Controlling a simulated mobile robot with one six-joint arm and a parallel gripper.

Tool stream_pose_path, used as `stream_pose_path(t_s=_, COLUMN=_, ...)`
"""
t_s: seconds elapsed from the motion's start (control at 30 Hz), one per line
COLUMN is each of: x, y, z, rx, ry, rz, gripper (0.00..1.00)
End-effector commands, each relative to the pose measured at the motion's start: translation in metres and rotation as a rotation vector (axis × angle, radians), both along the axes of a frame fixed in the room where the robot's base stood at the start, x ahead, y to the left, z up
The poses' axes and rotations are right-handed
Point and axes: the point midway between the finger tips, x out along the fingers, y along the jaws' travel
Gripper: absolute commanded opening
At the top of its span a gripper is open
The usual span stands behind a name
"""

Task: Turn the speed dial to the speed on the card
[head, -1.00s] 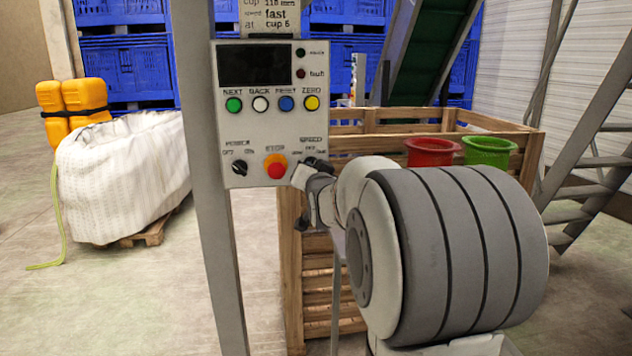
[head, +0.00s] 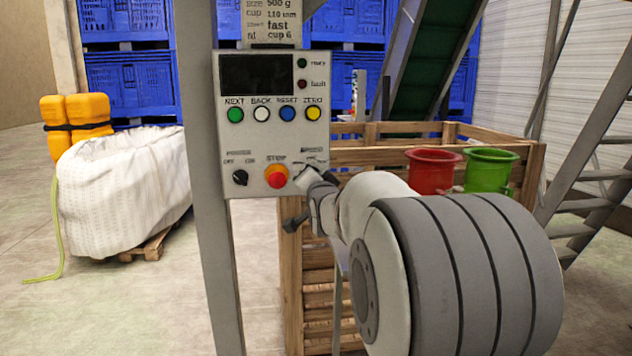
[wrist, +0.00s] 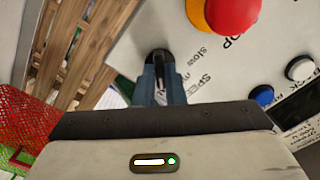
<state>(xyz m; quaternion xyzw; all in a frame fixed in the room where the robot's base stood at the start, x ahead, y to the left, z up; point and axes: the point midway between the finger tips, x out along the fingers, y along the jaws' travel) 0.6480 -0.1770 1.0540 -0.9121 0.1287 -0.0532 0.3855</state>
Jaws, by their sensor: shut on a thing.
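The control panel (head: 240,135) hangs on a grey post. The card (head: 270,25) above it reads 500 g, cup 110 mm, speed fast, at cup 6. The speed dial is at the panel's lower right, mostly hidden behind my gripper (head: 311,179) in the head view. In the wrist view the black dial (wrist: 160,56) sits between the blue-grey fingers of my gripper (wrist: 162,80), which is shut on it. The printed words SPEED and slow show beside it. I cannot tell which mark the dial points to.
The red stop button (head: 276,176) is close left of the dial, with the black power switch (head: 240,177) farther left. Green, white, blue and yellow buttons run above.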

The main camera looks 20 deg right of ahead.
Motion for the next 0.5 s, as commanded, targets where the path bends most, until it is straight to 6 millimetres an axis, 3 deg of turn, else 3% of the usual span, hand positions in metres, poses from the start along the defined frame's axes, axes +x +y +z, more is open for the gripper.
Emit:
stream_pose_path(t_s=0.13, x=-0.0007, y=-0.0022, z=0.0078, rx=-0.002, ry=-0.016, rz=-0.004, gripper=0.0)
stream_pose_path(t_s=0.17, x=-0.0008, y=-0.0022, z=0.0078, rx=-0.002, ry=-0.016, rz=-0.004, gripper=0.12)
stream_pose_path(t_s=0.2, x=-0.0008, y=-0.0022, z=0.0073, rx=-0.001, ry=-0.015, rz=-0.004, gripper=0.15)
stream_pose_path(t_s=0.4, x=-0.0004, y=-0.0016, z=0.0041, rx=-0.001, ry=-0.008, rz=-0.003, gripper=0.31)
stream_pose_path(t_s=0.5, x=-0.0004, y=-0.0013, z=0.003, rx=-0.002, ry=-0.006, rz=-0.002, gripper=0.32)
